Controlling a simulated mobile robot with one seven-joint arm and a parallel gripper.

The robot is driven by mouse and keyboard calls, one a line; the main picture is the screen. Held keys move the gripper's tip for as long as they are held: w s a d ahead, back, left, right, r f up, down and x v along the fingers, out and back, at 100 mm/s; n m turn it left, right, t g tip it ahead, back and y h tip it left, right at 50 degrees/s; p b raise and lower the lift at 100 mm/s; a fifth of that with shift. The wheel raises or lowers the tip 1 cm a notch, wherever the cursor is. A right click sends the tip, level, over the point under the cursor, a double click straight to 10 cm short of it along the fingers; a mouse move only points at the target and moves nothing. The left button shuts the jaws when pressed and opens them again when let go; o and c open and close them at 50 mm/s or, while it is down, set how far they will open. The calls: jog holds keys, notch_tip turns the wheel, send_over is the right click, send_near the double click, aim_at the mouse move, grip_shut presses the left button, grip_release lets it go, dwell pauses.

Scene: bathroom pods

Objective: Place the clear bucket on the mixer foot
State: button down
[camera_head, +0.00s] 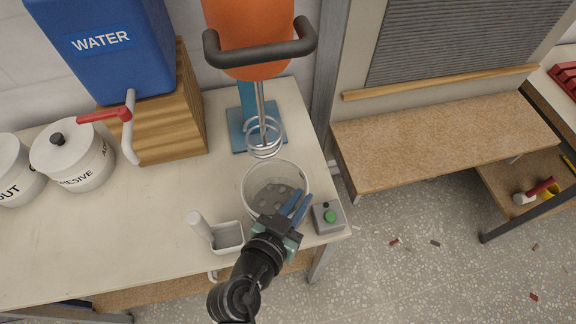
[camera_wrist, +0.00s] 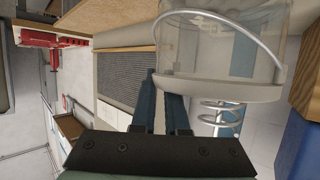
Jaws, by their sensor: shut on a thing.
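The clear bucket (camera_head: 268,180) is a round see-through tub at the front of the bench, with grey pieces showing in its lower part. In the wrist view the bucket (camera_wrist: 215,75) is at the upper right, with a thin curved wire handle. My gripper (camera_head: 297,204) is shut on the bucket at its near right side. The exact grip point is hard to see, as is whether the bucket touches the bench. The blue mixer foot (camera_head: 238,131) is a flat plate on the bench behind the bucket. The orange mixer's wire whisk (camera_head: 264,138) hangs between them.
A grey box with a green button (camera_head: 328,217) stands right of the bucket. A small grey tray (camera_head: 228,237) and a white cylinder (camera_head: 199,224) lie left of it. A blue water tank (camera_head: 101,44) on a wooden stand and white pots (camera_head: 82,165) are farther left.

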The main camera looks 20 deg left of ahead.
aim_at(288, 173)
jog(key=shift+w+a+f+p, duration=0.35)
jog(key=shift+w+a+f, duration=0.2)
jog(key=shift+w+a, duration=0.5)
jog(key=shift+w+a+f+p, duration=0.4)
jog(key=shift+w+a+f, duration=0.2)
jog(key=shift+w, duration=0.85)
jog(key=shift+w+a+f+p, duration=0.35)
jog(key=shift+w+a+f, duration=0.15)
jog(key=shift+w+a, duration=0.6)
jog(key=c, duration=1.3)
grip_release()
jog(key=shift+d+f, duration=0.15)
jog(key=shift+d, duration=0.1)
jog(key=o, duration=0.4)
jog(key=b+v, duration=0.2)
jog(key=v, duration=1)
